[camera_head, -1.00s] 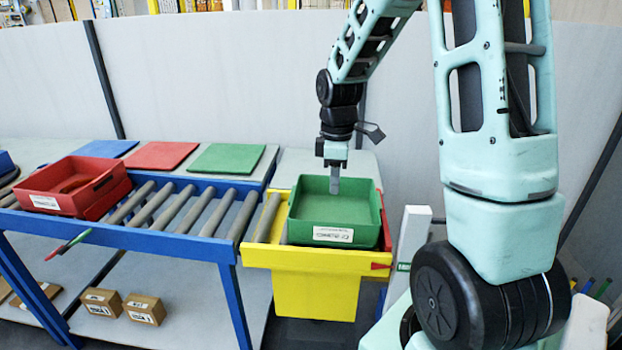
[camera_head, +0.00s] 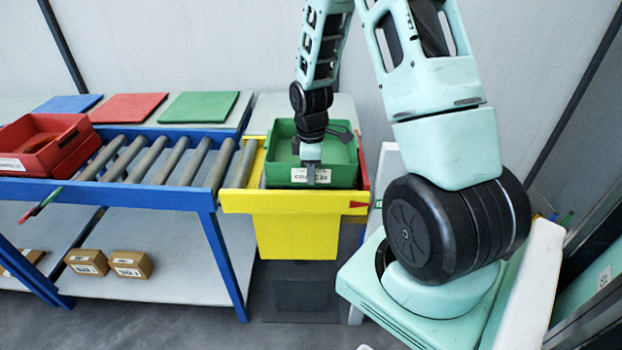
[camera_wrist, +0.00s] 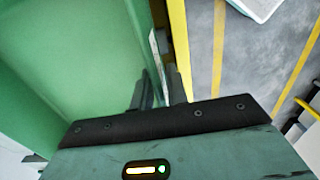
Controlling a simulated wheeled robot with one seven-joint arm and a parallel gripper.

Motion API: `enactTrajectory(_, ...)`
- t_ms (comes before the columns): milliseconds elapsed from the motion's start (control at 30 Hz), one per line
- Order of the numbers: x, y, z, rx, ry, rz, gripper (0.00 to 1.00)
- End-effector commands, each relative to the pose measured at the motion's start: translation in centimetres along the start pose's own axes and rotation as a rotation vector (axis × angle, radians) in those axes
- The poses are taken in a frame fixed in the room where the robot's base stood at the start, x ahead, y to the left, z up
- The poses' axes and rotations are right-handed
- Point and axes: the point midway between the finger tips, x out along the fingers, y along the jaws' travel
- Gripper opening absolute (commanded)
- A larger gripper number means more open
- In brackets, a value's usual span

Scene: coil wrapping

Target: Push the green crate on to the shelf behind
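The green crate (camera_head: 287,155) sits on a yellow stand (camera_head: 297,235) at the right end of the roller conveyor, its white label facing me. My gripper (camera_head: 311,180) points down at the crate's front wall, partly covering the label. In the wrist view, my fingers (camera_wrist: 160,90) are at the labelled wall, one on the crate's inner side and one outside; whether they press on it is unclear. The crate (camera_wrist: 75,50) looks empty. The grey shelf (camera_head: 262,115) lies behind the crate, partly hidden by it and my arm.
A red crate (camera_head: 45,150) stands on the left of the blue conveyor (camera_head: 150,160). Blue, red and green panels lie on the grey surface behind the rollers. A red strip (camera_head: 364,165) borders the green crate's right side. Small cardboard boxes (camera_head: 130,264) rest on the lower shelf.

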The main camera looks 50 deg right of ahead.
Motion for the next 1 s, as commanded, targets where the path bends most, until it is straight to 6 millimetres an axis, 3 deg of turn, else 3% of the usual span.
enactTrajectory(200,1.9,0.0,0.0,0.000,0.000,0.000,0.15)
enactTrajectory(533,2.1,0.0,0.0,0.000,0.001,0.001,0.15)
enactTrajectory(600,2.1,0.0,0.0,0.000,0.001,0.001,0.00)
enactTrajectory(1000,2.0,0.3,-0.1,0.000,0.001,0.002,0.00)
